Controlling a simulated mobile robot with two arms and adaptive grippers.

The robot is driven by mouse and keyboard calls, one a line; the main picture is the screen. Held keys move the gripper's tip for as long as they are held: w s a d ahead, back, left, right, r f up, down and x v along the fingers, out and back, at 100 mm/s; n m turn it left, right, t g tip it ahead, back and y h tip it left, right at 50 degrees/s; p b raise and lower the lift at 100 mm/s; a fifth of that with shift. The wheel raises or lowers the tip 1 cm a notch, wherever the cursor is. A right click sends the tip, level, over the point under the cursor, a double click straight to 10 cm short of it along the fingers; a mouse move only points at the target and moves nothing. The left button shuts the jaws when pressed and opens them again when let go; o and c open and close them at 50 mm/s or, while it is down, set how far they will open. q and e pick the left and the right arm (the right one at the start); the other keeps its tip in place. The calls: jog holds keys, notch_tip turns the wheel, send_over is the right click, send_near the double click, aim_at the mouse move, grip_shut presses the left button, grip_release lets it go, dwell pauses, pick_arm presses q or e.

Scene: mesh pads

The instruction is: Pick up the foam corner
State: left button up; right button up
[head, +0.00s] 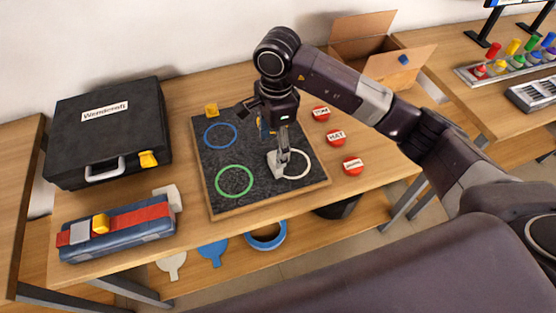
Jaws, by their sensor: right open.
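A pale grey, angular piece (277,162), which looks like the foam corner, sits on the dark mesh mat (217,158) at the left side of the white ring (308,168). My right gripper (276,135) hangs above the mat, open, just above this piece. Part of the piece is hidden by the gripper, and I cannot tell whether they touch. A small yellow and blue item (262,124) shows partly behind the gripper. My left gripper is not in view.
Blue (206,137) and green (219,189) rings mark the mat. A yellow block (211,110) is at its back edge. Several red labelled discs (336,138) lie to the right. A black case (107,132) and blue toolbox (118,232) stand left, an open cardboard box (362,47) behind.

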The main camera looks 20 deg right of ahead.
jog(key=shift+w+d+h, duration=0.15)
jog(key=shift+d+h, duration=0.15)
jog(key=shift+d, duration=0.35)
jog(key=shift+d+f, duration=0.1)
jog(key=shift+f, duration=0.2)
jog(key=f+p, duration=0.1)
jog(key=f, duration=0.2)
jog(key=f+p, duration=0.2)
jog(key=f, duration=0.1)
jog(key=shift+s+a+f, duration=0.1)
jog(key=shift+s+a, duration=0.1)
jog(key=shift+f, duration=0.4)
jog(key=shift+c, duration=0.5)
jog(key=c, duration=0.8)
